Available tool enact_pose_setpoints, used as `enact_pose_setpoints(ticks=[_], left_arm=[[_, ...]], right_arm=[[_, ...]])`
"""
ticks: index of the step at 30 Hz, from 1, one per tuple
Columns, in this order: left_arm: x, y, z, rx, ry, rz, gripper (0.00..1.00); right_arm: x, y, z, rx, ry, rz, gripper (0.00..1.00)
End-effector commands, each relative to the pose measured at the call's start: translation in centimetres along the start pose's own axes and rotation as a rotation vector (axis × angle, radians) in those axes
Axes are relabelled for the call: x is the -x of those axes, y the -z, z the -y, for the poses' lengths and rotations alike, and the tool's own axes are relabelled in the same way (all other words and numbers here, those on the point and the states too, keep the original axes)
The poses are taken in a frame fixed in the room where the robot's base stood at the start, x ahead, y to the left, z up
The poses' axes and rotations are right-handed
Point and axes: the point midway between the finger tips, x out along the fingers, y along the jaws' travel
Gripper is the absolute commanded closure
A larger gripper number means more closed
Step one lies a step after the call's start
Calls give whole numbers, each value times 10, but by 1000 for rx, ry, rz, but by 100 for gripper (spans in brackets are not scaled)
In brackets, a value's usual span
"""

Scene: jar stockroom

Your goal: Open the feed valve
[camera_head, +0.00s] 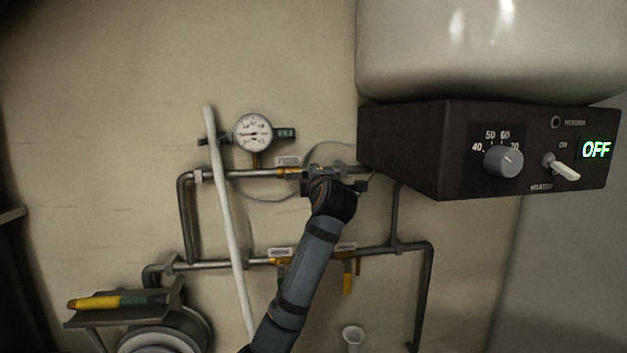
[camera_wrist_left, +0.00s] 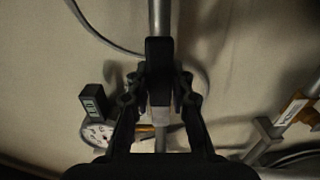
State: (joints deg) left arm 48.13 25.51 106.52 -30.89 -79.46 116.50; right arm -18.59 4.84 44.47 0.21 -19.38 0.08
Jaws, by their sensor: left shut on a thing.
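The upper pipe (camera_head: 255,174) runs across the wall and carries a brass valve body (camera_head: 288,172) below a small white label (camera_head: 288,161). The label is too small to read surely. My left gripper (camera_head: 324,184) is at this pipe, just right of the brass body. In the left wrist view my left gripper (camera_wrist_left: 162,92) is shut on a dark, block-like handle (camera_wrist_left: 160,62) in line with the pipe (camera_wrist_left: 160,16). The fingers hide part of the handle, so its exact angle is hard to tell. My right gripper is in neither view.
A pressure gauge (camera_head: 253,132) sits above the pipe, left of my gripper. A lower pipe (camera_head: 215,265) has labelled valves, one with a hanging yellow lever (camera_head: 348,276). A pale slanted pole (camera_head: 226,215) crosses the pipes. The dark heater box (camera_head: 420,150) juts out at right, showing OFF.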

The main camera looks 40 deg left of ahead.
Motion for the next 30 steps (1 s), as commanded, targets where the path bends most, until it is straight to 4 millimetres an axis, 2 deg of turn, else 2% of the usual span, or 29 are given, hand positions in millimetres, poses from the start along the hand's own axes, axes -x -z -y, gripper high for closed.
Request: enact_pose_setpoints(ticks=[6, 7, 12, 23, 26, 30], left_arm=[[0, 0, 0, 5, -1, 0, 100], [0, 0, 0, 5, -1, 0, 78], [0, 0, -1, 4, -1, 1, 55], [6, -1, -1, 3, -2, 3, 55], [22, -1, -1, 5, -3, 4, 55], [58, -2, 0, 8, 0, 8, 55]], right_arm=[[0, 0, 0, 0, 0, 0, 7], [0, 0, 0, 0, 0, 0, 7], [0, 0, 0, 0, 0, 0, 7], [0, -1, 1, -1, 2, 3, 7], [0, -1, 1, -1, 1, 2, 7], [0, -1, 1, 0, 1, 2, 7]])
